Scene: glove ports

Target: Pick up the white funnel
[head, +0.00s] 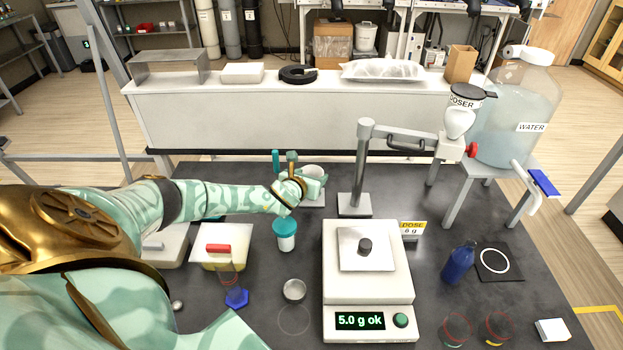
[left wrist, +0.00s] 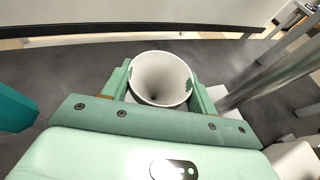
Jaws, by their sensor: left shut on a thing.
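The white funnel (left wrist: 160,80) shows in the left wrist view as a round, open-mouthed white cone between my gripper's fingers. It also shows in the head view (head: 313,171) at the back of the dark bench, just left of the metal post. My left gripper (head: 312,183) is shut on the funnel, with one green finger on each side of it in the left wrist view (left wrist: 158,90). A white plate shows beneath the funnel; I cannot tell whether they touch. The funnel's lower part is hidden. My right gripper is not in view.
The metal post (head: 360,170) with the doser (head: 460,120) stands right of the funnel. A scale (head: 366,290) reading "5.0 g ok" and a blue bottle (head: 458,263) are further right.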

